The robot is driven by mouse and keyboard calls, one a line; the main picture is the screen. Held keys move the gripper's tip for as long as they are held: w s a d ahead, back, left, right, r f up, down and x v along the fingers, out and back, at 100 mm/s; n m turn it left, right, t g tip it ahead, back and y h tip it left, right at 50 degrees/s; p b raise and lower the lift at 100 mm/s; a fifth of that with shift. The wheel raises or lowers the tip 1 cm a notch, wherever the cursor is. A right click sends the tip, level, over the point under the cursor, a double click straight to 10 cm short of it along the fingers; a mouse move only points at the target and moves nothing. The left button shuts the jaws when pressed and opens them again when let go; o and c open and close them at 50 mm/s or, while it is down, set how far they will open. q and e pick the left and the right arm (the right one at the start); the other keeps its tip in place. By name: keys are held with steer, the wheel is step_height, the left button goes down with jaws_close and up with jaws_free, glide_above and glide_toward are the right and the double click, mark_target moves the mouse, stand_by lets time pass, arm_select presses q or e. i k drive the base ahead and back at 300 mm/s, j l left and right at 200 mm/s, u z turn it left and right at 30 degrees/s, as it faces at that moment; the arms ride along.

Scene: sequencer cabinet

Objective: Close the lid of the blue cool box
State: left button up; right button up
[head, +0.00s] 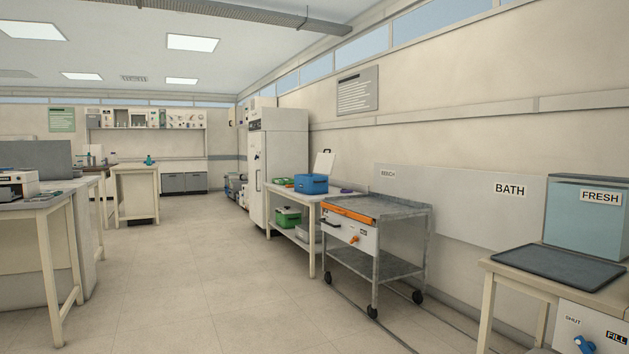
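The blue cool box (311,184) stands on a cream side table (291,197) along the right wall, some way off. Its white lid (324,164) is raised and stands open, leaning up at the right side of the box. What is inside the box cannot be seen from here. Neither of my grippers shows in the head view.
A grey metal trolley (378,208) on castors stands in front of the side table. A bench with a dark mat (557,266) is at the near right. A bench (40,203) is at the left. The floor (190,270) between is clear.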

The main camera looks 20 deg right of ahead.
mark_target(324, 162)
steer(key=i+z, duration=0.1)
steer(key=i, duration=6.15)
steer(key=i+j+z, duration=0.1)
steer(key=i, duration=0.7)
steer(key=i+j+z, duration=0.1)
steer(key=i, duration=0.7)
